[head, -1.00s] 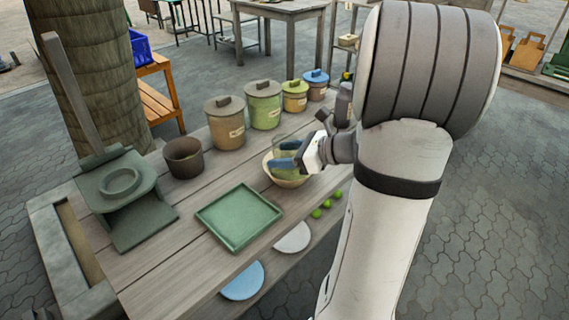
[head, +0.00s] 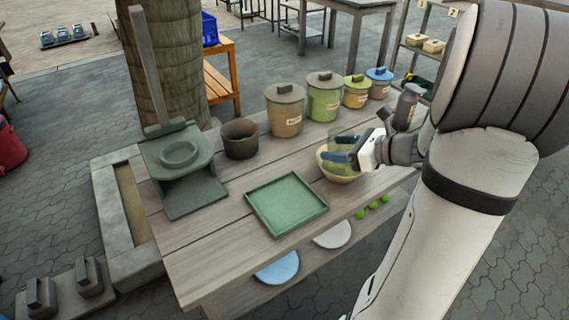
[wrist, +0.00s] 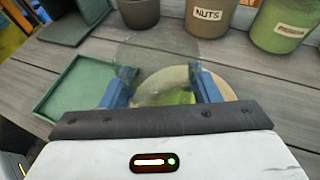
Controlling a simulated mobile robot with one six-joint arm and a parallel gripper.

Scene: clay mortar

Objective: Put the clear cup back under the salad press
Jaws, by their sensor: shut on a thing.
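The clear cup (wrist: 158,62) is see-through and sits between the blue fingers of my gripper (wrist: 161,90) in the wrist view. My gripper is shut on it, and it also shows in the head view (head: 340,158). The cup is over a pale bowl (head: 341,173) with something green in or behind it; I cannot tell whether the cup touches the bowl. The salad press (head: 180,153) is dark green, with a round ring, a long upright lever and a flat base plate (head: 195,196). It stands at the table's left end, and its base plate is bare.
A green square tray (head: 287,204) lies between the press and the bowl. A dark brown pot (head: 240,139) and several lidded canisters (head: 285,110) line the back edge. Green balls (head: 372,206), a white plate (head: 333,234) and a blue plate (head: 278,267) are on a lower shelf.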

